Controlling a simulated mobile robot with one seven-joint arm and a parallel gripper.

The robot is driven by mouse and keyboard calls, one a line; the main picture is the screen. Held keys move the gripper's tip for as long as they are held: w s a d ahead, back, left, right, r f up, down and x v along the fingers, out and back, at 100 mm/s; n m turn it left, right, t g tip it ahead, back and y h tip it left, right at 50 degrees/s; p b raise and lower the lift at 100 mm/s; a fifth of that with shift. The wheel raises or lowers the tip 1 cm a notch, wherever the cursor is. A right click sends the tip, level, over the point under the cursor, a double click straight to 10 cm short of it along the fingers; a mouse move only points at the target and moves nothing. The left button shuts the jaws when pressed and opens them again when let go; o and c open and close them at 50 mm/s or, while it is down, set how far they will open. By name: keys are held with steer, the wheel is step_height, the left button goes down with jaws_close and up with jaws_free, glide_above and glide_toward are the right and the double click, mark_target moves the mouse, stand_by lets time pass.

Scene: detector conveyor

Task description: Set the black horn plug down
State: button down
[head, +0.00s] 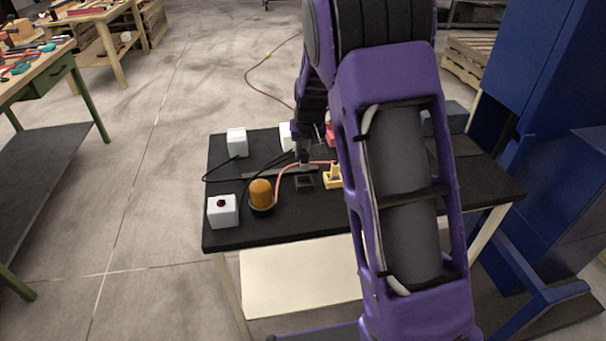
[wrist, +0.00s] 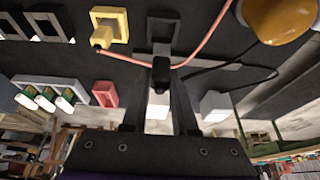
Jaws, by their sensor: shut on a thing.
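The black horn plug (wrist: 160,74) is between the fingertips of my gripper (wrist: 161,85) in the wrist view, with a dark cable running off to the right. My gripper (head: 304,163) is shut on it, low over the black tabletop (head: 228,233) in the head view. In the wrist view a dark square socket (wrist: 163,26) lies just beyond the plug; it also shows in the head view (head: 304,181). I cannot tell whether the plug touches the table. My arm hides part of the table's right side in the head view.
An orange lamp (head: 261,193) and a white button box (head: 222,211) stand front left. A white box (head: 237,142) stands behind. A yellow plug sits in a yellow socket (wrist: 110,24). A red socket (wrist: 105,94) is nearby. A pinkish cable (wrist: 205,42) crosses close to the plug.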

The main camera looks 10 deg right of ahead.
mark_target(305, 163)
steer(key=shift+f, duration=2.85)
steer(key=shift+b, duration=0.3)
steer(key=shift+f, duration=0.2)
steer(key=c, duration=0.7)
jaws_free()
steer(key=shift+r, duration=0.15)
steer(key=shift+r, duration=0.2)
steer(key=p+v, duration=0.1)
steer(key=v, duration=1)
steer(key=shift+s+r, duration=0.3)
